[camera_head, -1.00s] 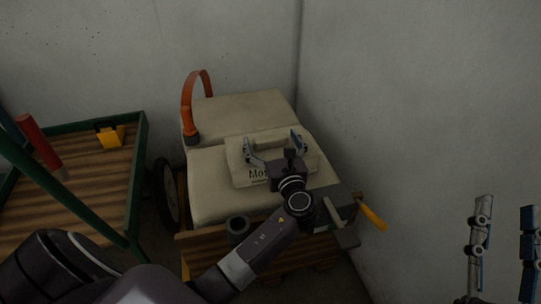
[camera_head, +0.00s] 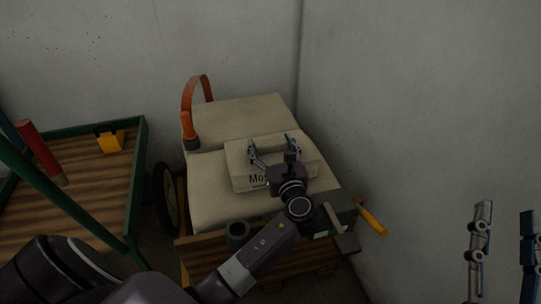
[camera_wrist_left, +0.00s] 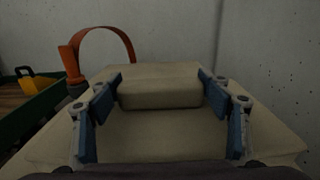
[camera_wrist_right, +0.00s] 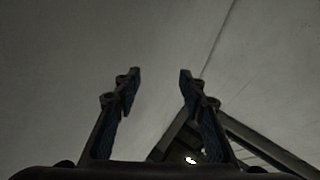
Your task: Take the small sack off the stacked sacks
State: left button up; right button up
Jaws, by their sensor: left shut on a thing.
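The small sack (camera_head: 241,163) is pale beige with dark lettering on its near side. It lies on top of the larger stacked sacks (camera_head: 215,190), resting on them as far as I can see. My left gripper (camera_head: 273,145) reaches over it from the front and is shut on it, with one finger at each side. In the left wrist view the small sack (camera_wrist_left: 160,92) sits between the two blue-padded fingers. The gripper and wrist hide part of its front and lettering. My right gripper (camera_head: 505,212) is open and empty at the lower right, apart from everything.
An orange band (camera_head: 187,98) stands at the sacks' left edge. An orange-handled tool (camera_head: 370,220) sticks out at the right front of the wooden carrier (camera_head: 208,254). A green-framed cart (camera_head: 95,200) with a red cylinder (camera_head: 40,150) and yellow item (camera_head: 110,142) is left. Walls close in behind and right.

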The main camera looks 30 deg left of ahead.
pick_arm(q)
jog(key=shift+r, duration=0.35)
